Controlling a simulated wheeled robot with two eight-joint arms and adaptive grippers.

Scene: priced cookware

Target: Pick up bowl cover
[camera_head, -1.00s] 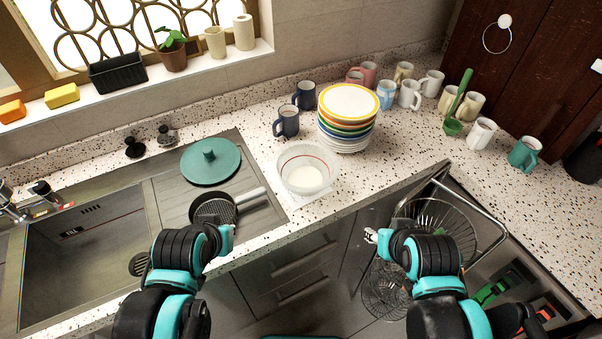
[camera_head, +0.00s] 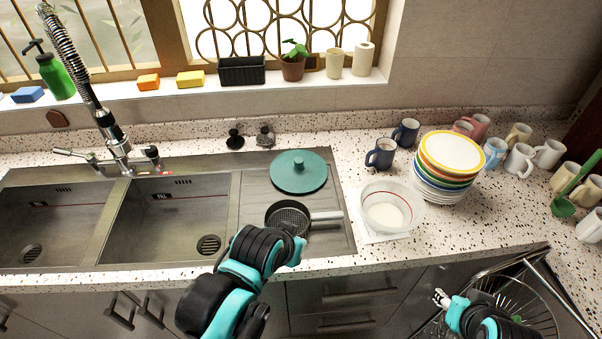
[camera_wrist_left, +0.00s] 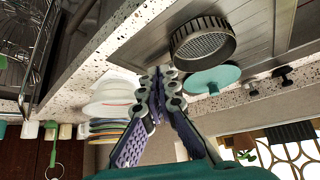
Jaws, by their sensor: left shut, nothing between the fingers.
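The bowl cover looks to be the teal round lid with a knob (camera_head: 299,172), lying flat on the drainboard right of the sink in the head view. It also shows upside down in the left wrist view (camera_wrist_left: 213,79). A pale see-through bowl (camera_head: 391,208) with a red line stands on the counter to its right. My left gripper (camera_wrist_left: 160,74) is shut and empty, apart from the lid; in the head view its fingers are mostly hidden by my arm, in front of the strainer pan. My right gripper (camera_head: 441,298) is at the lower right, in front of the counter, its fingers too small to judge.
A strainer pan (camera_head: 287,217) lies just in front of the lid, its handle pointing right. A plate stack (camera_head: 447,165) and several mugs stand right of the bowl. Sink basins (camera_head: 160,222) lie left. A wire rack (camera_head: 520,300) is at the lower right.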

